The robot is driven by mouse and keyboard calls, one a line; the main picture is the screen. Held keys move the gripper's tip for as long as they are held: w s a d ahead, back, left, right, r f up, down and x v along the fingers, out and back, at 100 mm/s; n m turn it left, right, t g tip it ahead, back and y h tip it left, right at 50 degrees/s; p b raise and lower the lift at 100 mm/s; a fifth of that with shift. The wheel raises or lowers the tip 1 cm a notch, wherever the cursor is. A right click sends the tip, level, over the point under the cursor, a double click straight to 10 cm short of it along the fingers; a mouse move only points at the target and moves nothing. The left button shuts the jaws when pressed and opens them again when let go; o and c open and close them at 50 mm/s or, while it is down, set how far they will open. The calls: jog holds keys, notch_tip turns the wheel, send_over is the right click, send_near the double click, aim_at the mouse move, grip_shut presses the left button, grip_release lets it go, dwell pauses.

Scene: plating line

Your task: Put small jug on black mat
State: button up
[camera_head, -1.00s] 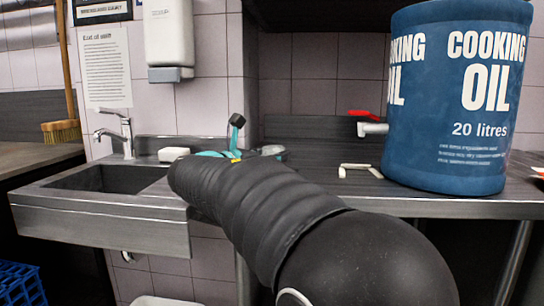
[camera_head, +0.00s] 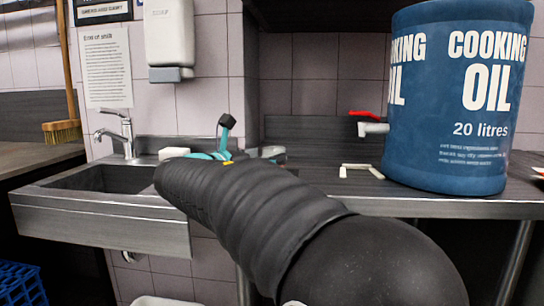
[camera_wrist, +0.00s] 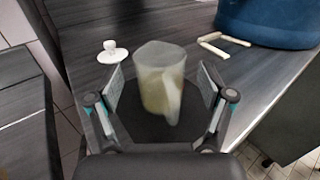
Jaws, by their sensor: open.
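A pale translucent jug (camera_wrist: 160,72) stands upright on the counter in the wrist view, its handle toward me. A dark, round-edged black mat (camera_wrist: 135,122) shows under and in front of the jug, and the jug's base appears to be on it. My gripper (camera_wrist: 160,90) is open, with one finger on each side of the jug and visible gaps between fingers and jug. In the head view my gripper (camera_head: 222,152) is partly behind my own arm, which hides the mat and most or all of the jug.
A large blue cooking oil drum (camera_head: 455,100) stands on the right of the counter. A cream bracket-shaped piece (camera_head: 360,170) lies left of it. A sink (camera_head: 105,178) is at the left. A small white item (camera_wrist: 112,52) stands left of the jug.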

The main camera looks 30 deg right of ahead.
jog(key=v, duration=0.9)
